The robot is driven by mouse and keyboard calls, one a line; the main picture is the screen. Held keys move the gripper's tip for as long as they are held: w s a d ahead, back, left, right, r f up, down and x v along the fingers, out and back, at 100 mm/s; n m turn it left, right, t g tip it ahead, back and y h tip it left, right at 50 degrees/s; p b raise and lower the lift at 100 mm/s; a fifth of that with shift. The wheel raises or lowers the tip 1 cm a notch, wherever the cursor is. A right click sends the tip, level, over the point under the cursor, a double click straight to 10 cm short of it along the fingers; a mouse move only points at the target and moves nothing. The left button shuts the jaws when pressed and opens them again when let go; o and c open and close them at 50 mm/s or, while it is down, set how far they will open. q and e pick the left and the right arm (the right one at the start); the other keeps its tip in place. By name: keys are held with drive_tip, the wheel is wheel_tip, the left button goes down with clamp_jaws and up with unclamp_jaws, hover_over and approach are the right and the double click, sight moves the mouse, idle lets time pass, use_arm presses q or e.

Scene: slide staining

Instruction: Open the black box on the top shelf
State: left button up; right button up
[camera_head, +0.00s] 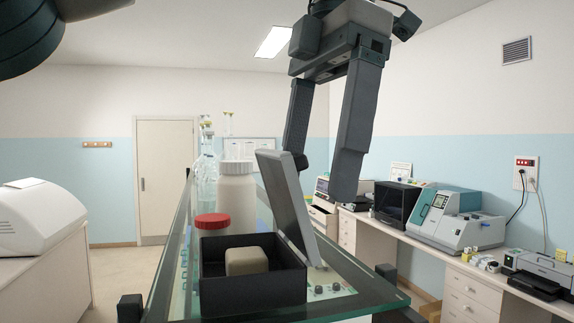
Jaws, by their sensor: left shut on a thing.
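The black box (253,292) stands on the glass top shelf (352,297). Its grey-faced lid (286,206) is raised, hinged at the box's right side and tilted a little past upright to the left. A beige block (246,262) lies inside the box. My left gripper (326,170) hangs from above, at the upper right of the lid. Its left fingertip is at the lid's top corner, and it is shut on the lid; the exact contact is hard to see. My right gripper is not in view.
A white bottle (237,190), a red-capped jar (212,222) and clear glassware (205,178) stand behind the box on the shelf. A bench with lab machines (456,222) runs along the right wall. A white machine (38,220) stands at the left.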

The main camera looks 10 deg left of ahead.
use_arm(q)
drive_tip(key=shift+s+d, duration=0.15)
drive_tip(key=shift+s, duration=0.1)
idle(0.6)
drive_tip(key=shift+d+r, duration=0.1)
